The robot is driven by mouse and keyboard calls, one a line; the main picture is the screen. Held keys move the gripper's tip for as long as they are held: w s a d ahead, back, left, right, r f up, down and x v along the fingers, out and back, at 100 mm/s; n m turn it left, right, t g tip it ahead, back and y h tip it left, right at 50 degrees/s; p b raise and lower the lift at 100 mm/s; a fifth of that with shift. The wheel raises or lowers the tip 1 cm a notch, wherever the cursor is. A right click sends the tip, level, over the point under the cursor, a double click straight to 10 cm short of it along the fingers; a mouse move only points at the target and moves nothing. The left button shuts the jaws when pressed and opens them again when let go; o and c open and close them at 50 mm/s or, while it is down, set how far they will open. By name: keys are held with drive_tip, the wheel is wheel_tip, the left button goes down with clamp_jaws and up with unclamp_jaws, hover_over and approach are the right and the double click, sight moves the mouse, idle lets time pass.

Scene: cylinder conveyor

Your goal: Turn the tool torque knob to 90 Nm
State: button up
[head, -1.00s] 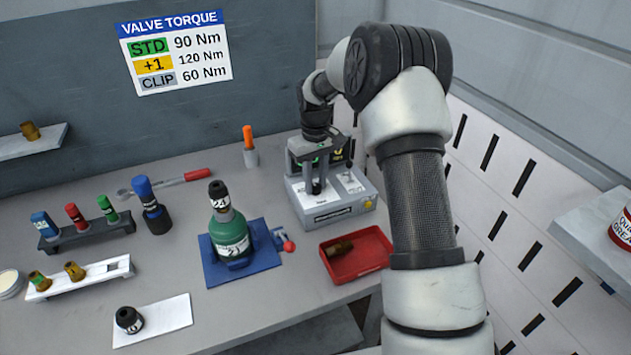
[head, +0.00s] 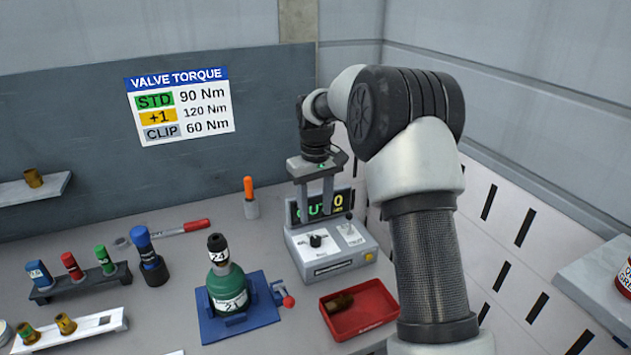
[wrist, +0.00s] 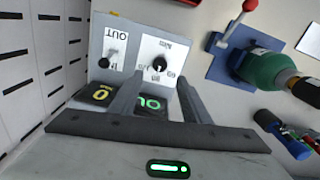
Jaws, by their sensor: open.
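The torque tool box (head: 338,262) is a light grey unit at the back right of the bench. Its black knob (head: 316,240) with a white pointer mark stands on the left of its sloped panel; the knob also shows in the wrist view (wrist: 159,64). A small black switch (head: 349,217) is on the panel's right. The display (head: 340,203) behind shows green characters and a yellow 0, partly covered by my fingers. My gripper (head: 315,213) is open and empty, pointing down above the knob, apart from it. The knob's scale is too small to read.
The wall sign (head: 180,106) lists STD 90 Nm, +1 120 Nm and CLIP 60 Nm. A red tray (head: 359,310) stands in front of the box. An orange-handled tool (head: 249,190) stands behind.

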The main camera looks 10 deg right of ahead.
wheel_tip(320, 180, up, 9)
idle(0.4)
drive_tip(key=s+r+m+t+p, duration=0.1)
drive_tip(key=s+r, duration=0.5)
drive_tip(key=s, duration=0.2)
drive_tip(key=s+r+m+t, duration=0.1)
drive_tip(key=s+r+t, duration=0.1)
drive_tip(key=s+r, duration=0.5)
drive_tip(key=s+f+m+t, duration=0.1)
drive_tip(key=s+f, duration=0.2)
drive_tip(key=s, duration=0.6)
drive_tip(key=s+f+t, duration=0.1)
drive_tip(key=s+f, duration=0.2)
drive_tip(key=s, duration=0.7)
drive_tip(key=shift+m+t, duration=0.3)
drive_tip(key=shift+m, duration=0.1)
